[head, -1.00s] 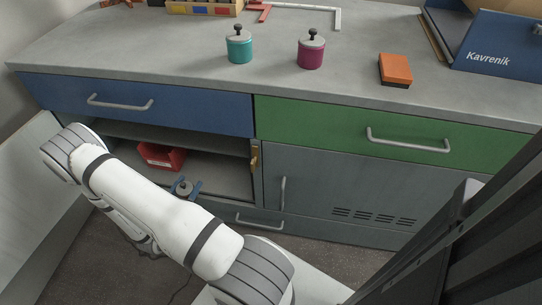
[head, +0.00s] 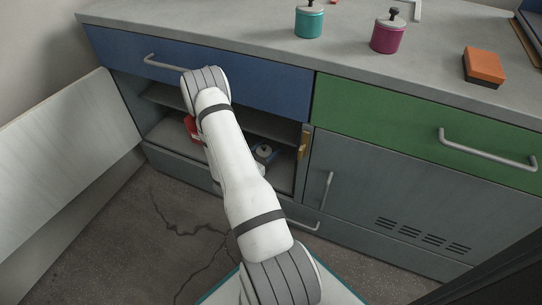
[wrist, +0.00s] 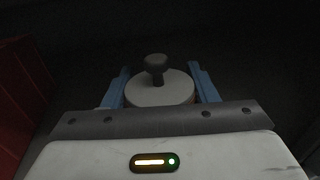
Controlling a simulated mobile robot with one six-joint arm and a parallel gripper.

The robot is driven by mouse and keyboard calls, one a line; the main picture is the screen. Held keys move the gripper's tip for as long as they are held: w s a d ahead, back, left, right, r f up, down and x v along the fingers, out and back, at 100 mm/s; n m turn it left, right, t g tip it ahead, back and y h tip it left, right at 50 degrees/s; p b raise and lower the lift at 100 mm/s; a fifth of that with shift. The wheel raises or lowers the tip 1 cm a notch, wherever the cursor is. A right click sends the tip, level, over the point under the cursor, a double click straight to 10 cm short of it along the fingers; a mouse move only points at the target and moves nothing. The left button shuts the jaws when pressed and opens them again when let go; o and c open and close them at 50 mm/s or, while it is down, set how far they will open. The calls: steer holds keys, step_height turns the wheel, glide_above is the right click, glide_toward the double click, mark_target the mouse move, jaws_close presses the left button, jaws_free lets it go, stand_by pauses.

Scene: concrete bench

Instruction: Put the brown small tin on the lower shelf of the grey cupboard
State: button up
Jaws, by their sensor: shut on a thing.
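The tin (wrist: 160,92) shows in the wrist view as a round grey lid with a dark knob. Its side is mostly hidden, so its brown colour is hard to make out. My gripper (wrist: 161,88) has its blue fingers shut on either side of the tin. In the head view the gripper (head: 264,153) is inside the open grey cupboard, in the lower space under the middle shelf (head: 268,125). The lower shelf (head: 168,132) is partly hidden by my arm. I cannot tell whether the tin touches it.
A red bin (head: 192,127) stands left of the gripper in the cupboard; it also fills the wrist view's left edge (wrist: 22,95). The open door (head: 70,145) stands at left. Teal (head: 309,21) and magenta (head: 387,36) tins and an orange block (head: 483,66) are on the bench top.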

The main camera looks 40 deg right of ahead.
steer(key=shift+w+d, duration=0.1)
steer(key=shift+d, duration=0.95)
step_height(320, 180, down, 4)
steer(key=b, duration=0.3)
steer(key=shift+r, duration=0.3)
steer(key=o, duration=1.1)
steer(key=shift+c, duration=0.2)
